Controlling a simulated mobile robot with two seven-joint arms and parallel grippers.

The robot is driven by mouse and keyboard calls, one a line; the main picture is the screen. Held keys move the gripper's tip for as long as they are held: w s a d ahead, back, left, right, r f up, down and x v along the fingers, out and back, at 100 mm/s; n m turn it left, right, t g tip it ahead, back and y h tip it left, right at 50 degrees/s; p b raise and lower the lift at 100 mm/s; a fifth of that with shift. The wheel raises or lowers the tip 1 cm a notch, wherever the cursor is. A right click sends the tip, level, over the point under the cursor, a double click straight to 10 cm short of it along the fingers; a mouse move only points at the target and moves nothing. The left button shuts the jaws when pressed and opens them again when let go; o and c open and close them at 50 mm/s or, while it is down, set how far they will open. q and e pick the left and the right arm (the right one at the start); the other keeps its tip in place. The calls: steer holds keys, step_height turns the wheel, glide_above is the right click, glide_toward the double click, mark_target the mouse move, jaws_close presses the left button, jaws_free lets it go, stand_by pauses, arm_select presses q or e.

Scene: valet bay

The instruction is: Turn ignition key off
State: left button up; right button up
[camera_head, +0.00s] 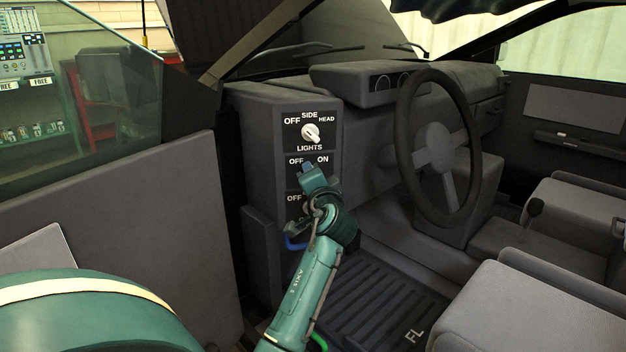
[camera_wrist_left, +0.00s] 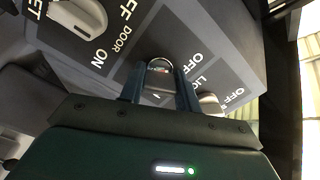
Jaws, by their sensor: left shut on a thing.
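A dark switch panel (camera_head: 332,148) on the upright grey console carries stacked plates with white labels. My left gripper (camera_head: 306,172) is at the plate marked OFF and ON, below the lights knob (camera_head: 311,133). In the left wrist view its two blue-grey fingers (camera_wrist_left: 160,84) are shut on the rounded metallic head of the ignition key (camera_wrist_left: 160,64). The gripper hides the key in the head view. Whether the key points to OFF or ON cannot be told. My right gripper is not in view.
A door knob (camera_wrist_left: 84,14) and the lights knob (camera_wrist_left: 208,104) flank the key in the left wrist view. The steering wheel (camera_head: 402,128) is right of the panel. The open door (camera_head: 130,225) is at left, and the ribbed floor mat (camera_head: 385,300) is below.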

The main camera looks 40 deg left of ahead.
arm_select(q)
steer(key=shift+n, duration=0.5)
steer(key=o, duration=1)
